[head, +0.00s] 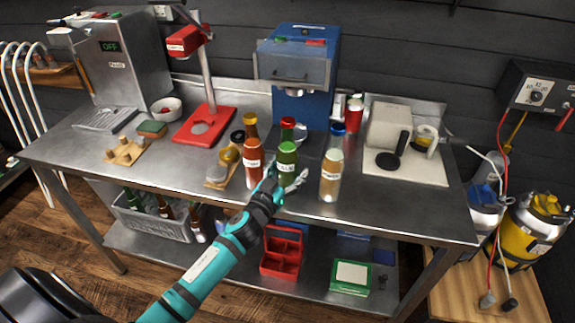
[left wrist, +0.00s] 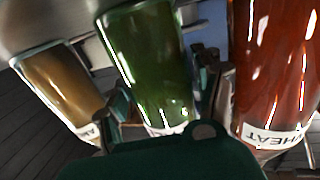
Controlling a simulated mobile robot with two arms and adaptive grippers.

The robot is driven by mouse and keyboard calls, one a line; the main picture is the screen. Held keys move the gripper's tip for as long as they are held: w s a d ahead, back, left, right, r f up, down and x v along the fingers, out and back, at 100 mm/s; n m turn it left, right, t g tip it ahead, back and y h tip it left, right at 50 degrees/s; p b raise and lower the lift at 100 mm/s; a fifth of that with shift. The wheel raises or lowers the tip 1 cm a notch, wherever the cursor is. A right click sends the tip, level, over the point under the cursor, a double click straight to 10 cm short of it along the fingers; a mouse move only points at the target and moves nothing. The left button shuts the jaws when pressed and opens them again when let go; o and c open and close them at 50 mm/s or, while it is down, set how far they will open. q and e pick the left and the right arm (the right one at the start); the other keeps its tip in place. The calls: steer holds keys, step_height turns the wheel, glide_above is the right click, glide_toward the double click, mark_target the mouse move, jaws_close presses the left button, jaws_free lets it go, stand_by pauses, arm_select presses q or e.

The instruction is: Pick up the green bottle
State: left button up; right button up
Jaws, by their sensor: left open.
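The green bottle (head: 288,165) stands upright near the front middle of the steel bench, with a pale label. My left gripper (head: 284,186) is low at its front, fingers spread. In the left wrist view the green bottle (left wrist: 150,65) lies between the two fingers of the left gripper (left wrist: 167,98), one on each side. The gripper is open; whether a finger touches the glass I cannot tell. The lower part of the bottle is hidden by the gripper in the head view. My right gripper is not in view.
A red-brown bottle (head: 253,165) stands close left of the green one; its WHEAT label shows in the left wrist view (left wrist: 275,75). An amber bottle (head: 331,178) stands to the right. The bench's right front (head: 400,210) is clear.

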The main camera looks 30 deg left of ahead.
arm_select(q)
jaws_close()
steer(key=shift+r, duration=0.1)
steer(key=shift+r, duration=0.15)
